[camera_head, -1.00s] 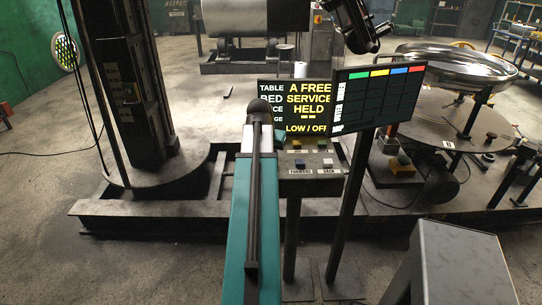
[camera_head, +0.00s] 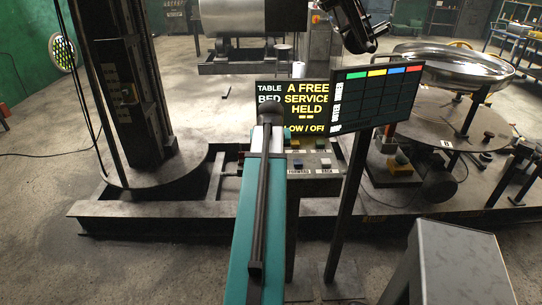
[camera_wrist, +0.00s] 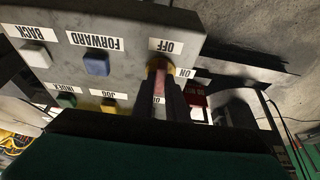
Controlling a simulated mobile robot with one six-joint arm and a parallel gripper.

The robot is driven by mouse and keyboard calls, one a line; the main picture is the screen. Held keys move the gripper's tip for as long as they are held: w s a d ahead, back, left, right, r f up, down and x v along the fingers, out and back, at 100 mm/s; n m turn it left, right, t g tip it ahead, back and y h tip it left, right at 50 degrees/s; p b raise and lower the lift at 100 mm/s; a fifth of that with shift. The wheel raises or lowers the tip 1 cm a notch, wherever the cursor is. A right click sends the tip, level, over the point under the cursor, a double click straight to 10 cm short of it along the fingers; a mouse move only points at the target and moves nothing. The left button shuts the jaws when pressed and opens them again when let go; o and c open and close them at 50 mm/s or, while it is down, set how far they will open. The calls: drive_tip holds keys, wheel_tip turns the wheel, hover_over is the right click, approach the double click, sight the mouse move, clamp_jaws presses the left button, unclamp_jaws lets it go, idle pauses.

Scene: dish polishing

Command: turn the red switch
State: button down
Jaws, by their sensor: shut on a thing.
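The red switch (camera_wrist: 159,76) shows in the wrist view on a grey control panel (camera_wrist: 125,22), between OFF and ON labels. It has a yellowish base. My gripper (camera_wrist: 168,103) is shut on the switch, its dark fingers covering part of it. In the head view, my teal arm reaches the left side of the panel (camera_head: 315,187), and the arm hides the switch and the gripper.
The panel also has a blue FORWARD button (camera_wrist: 96,63), a white BACK button (camera_wrist: 36,56), a yellow JOG button (camera_wrist: 109,105) and a green INDEX button (camera_wrist: 66,100). A text screen (camera_head: 308,100) and a table screen (camera_head: 376,100) stand behind and beside the panel.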

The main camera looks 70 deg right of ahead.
drive_tip(key=shift+w+d+r, duration=0.15)
drive_tip(key=shift+w, duration=0.2)
drive_tip(key=c, duration=1.8)
unclamp_jaws()
drive_tip(key=shift+o, duration=0.2)
drive_tip(key=shift+s, duration=0.1)
drive_tip(key=shift+b+v, duration=0.4)
drive_tip(key=shift+v, duration=0.85)
drive_tip(key=b+v, duration=0.2)
drive_tip(key=v, duration=0.9)
drive_tip(key=shift+s, duration=0.1)
